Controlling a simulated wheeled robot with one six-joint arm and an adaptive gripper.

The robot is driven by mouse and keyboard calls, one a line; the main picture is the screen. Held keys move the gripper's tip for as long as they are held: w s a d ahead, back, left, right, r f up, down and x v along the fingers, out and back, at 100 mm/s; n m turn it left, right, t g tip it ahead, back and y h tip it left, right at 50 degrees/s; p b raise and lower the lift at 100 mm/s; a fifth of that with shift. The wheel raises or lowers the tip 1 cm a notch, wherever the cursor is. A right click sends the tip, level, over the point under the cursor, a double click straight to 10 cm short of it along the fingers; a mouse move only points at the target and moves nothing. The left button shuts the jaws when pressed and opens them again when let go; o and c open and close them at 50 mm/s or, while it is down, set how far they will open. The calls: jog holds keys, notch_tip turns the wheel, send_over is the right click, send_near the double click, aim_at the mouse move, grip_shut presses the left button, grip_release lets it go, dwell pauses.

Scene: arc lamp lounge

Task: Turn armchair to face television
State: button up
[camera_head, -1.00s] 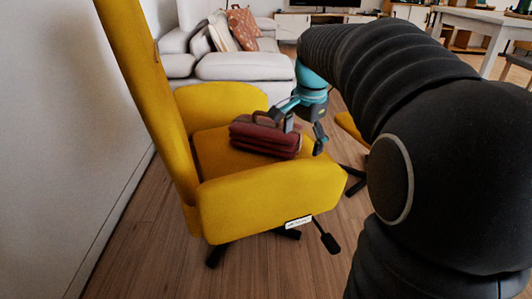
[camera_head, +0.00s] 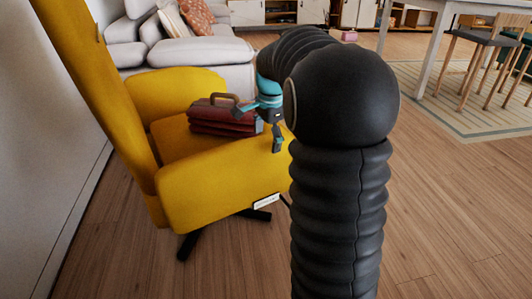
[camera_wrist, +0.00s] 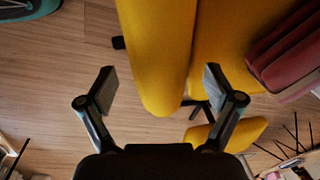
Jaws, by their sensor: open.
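The yellow armchair (camera_head: 215,180) has its tall back at the left and its seat opening to the right in the head view. A dark red briefcase (camera_head: 222,122) lies on the seat; part of it shows in the wrist view (camera_wrist: 292,58). My gripper (camera_head: 262,125) is by the front of the seat, close to the briefcase, partly behind my arm. In the wrist view my gripper (camera_wrist: 159,80) is open, with the yellow armrest (camera_wrist: 160,50) seen between its fingers. Contact cannot be told. The television is not in view now.
A pale sofa (camera_head: 180,52) stands behind the armchair. A white wall (camera_head: 38,130) is close on the left. A smaller yellow piece (camera_wrist: 232,134) shows low in the wrist view. A table (camera_head: 430,40) and stools (camera_head: 490,55) stand right. Floor (camera_head: 450,220) at right is clear.

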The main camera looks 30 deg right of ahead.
jog(key=shift+w+f+b, duration=0.15)
jog(key=shift+f+b, duration=0.05)
jog(key=shift+f, duration=0.95)
jog(key=shift+w+f+b, duration=0.1)
jog(key=shift+f+b, duration=0.05)
jog(key=shift+f, duration=1)
